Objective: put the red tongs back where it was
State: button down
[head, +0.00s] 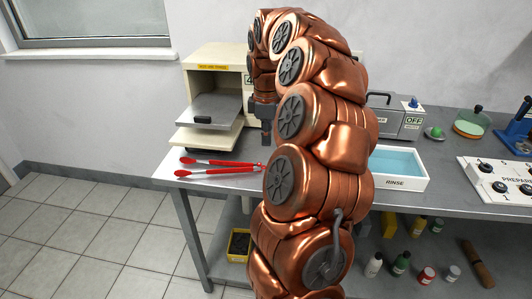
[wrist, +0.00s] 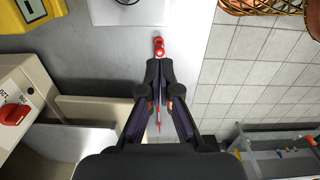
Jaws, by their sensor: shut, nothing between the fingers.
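The red tongs (head: 218,164) lie on the grey table near its left front edge in the head view, with red tips and a red handle and pale metal arms. My gripper (head: 266,138) points down above the table, behind and to the right of the tongs, apart from them in this view. In the wrist view my gripper (wrist: 158,68) is shut and empty. A red end of the tongs (wrist: 158,45) shows just beyond its fingertips, and a thin red part shows between the finger links. The fingers hide the rest.
A cream cabinet (head: 218,60) with a grey tray in front stands behind the tongs. A rinse bath (head: 398,181), a grey box with an OFF sign (head: 398,122) and a white panel (head: 490,182) are to the right. Several bottles stand on the lower shelf. Floor at left is clear.

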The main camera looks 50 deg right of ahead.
jog(key=shift+f+p, duration=0.65)
jog(key=shift+f, duration=4.1)
jog(key=shift+w+a, duration=0.1)
